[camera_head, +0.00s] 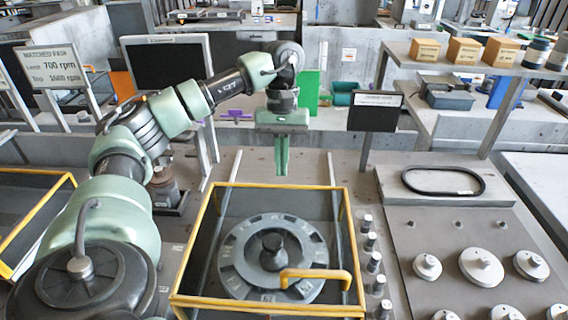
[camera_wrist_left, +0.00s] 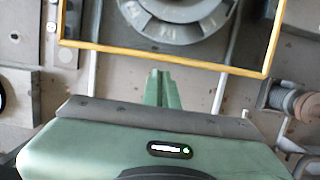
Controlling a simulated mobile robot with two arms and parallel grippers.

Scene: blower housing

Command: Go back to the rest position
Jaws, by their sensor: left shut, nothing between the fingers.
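My left gripper (camera_head: 282,160) hangs pointing down, beyond the far edge of the yellow-framed guard in the head view. Its fingers are together and nothing is between them. In the left wrist view its fingers (camera_wrist_left: 160,88) also show shut, just short of the yellow frame. The yellow guard frame (camera_head: 270,187) surrounds a round grey housing (camera_head: 232,255) with a dark central hub. A yellow handle (camera_head: 318,275) shows at the guard's near side. My right gripper does not show in either view.
A grey panel with several round discs (camera_head: 481,267) and a black belt loop (camera_head: 443,181) lies at right. Several small pegs (camera_head: 371,241) line the guard's right side. A black sign (camera_head: 375,112) and a monitor (camera_head: 167,62) stand behind. Wooden boxes (camera_head: 466,51) sit on the back-right shelf.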

